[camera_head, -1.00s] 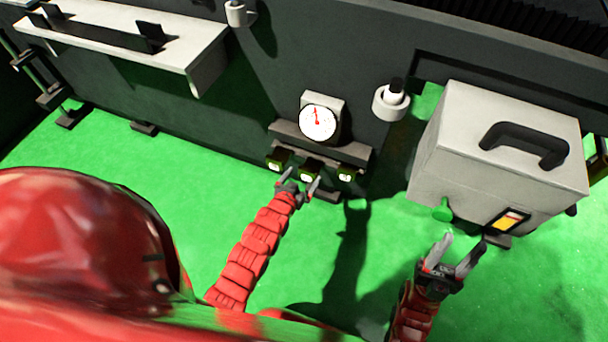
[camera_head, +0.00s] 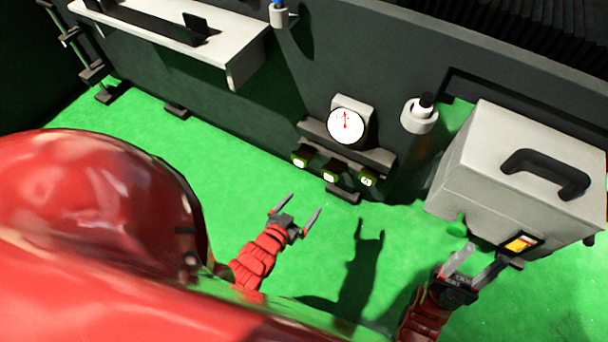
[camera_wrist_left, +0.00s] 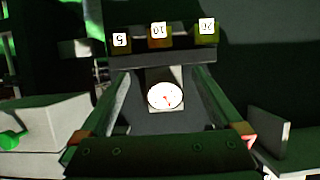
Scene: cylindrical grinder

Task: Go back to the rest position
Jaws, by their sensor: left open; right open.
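My left gripper (camera_head: 296,217) is open and empty in the head view, in front of and below the small gauge stand, apart from it. In the left wrist view its two fingers (camera_wrist_left: 160,100) are spread, with the gauge dial between them in the picture and nothing held. My right gripper (camera_head: 474,262) is open at the lower right, in front of the grey box; nothing shows between its fingers. A round white dial gauge (camera_head: 345,125) with a red needle stands on a dark ledge, also visible in the left wrist view (camera_wrist_left: 165,97).
Several small dark blocks with white labels sit below the gauge, one of them in the middle (camera_head: 330,174). The grey box (camera_head: 500,180) with a black handle stands at right. A pale shelf (camera_head: 245,60) juts out upper left. Green floor (camera_head: 230,150) lies open around my left gripper.

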